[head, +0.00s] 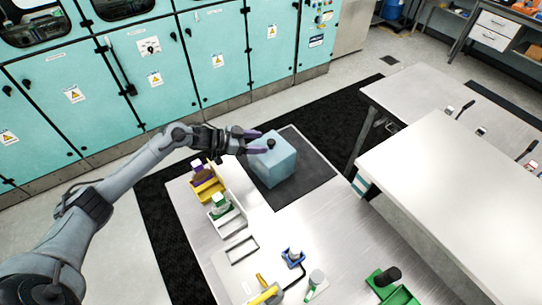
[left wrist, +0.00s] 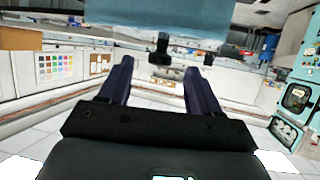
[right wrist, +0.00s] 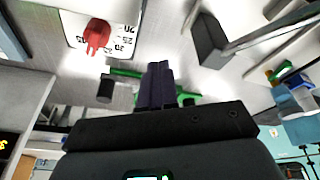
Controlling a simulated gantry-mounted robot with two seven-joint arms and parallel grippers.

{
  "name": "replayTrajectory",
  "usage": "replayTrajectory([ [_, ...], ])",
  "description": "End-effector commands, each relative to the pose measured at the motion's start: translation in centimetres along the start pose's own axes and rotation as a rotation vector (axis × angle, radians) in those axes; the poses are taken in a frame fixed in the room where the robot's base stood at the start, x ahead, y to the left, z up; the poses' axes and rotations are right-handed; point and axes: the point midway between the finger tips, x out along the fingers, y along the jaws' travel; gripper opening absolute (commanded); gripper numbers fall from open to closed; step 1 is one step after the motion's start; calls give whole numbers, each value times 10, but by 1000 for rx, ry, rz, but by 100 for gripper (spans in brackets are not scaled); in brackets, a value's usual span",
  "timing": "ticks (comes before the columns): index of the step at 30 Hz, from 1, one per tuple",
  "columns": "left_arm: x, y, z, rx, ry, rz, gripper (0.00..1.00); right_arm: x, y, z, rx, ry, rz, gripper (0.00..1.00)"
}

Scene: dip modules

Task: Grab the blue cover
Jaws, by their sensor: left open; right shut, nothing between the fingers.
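The blue cover (head: 276,166) is a light blue box with a black knob (head: 271,143) on top, standing on a dark mat. My left gripper (head: 257,141) is at the height of its top, left of the knob, with fingers pointing towards it. In the left wrist view the cover (left wrist: 165,12) fills the top edge, and its knob (left wrist: 162,46) lines up with the gap between the open, empty purple fingers. Contact cannot be told. My right gripper (right wrist: 157,70) shows only in the right wrist view, shut and empty, away from the cover.
Holders with bottles, one yellow (head: 210,188) and one white (head: 230,222), stand left of the cover. A blue piece (head: 292,260) and a green holder (head: 400,297) lie nearer. A white table (head: 465,185) is on the right. A red dial (right wrist: 96,36) shows in the right wrist view.

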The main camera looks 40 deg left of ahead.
Motion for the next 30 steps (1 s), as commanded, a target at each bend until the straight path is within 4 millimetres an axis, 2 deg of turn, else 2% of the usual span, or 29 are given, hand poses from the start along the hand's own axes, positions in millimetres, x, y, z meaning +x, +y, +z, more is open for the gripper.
replayTrajectory([
  [6,26,-1,0,-2,2,-2,63,-3,0,-1,0,0,1,0],
  [17,32,0,1,1,0,-1,62,-3,-1,-1,4,1,-3,0],
  [27,32,0,1,1,0,-1,10,-3,-2,-2,9,1,-7,0],
  [29,32,0,1,0,0,-1,0,-3,-2,-2,9,1,-7,0],
  [30,32,0,1,0,0,-1,0,-3,-2,-2,9,1,-7,0],
])
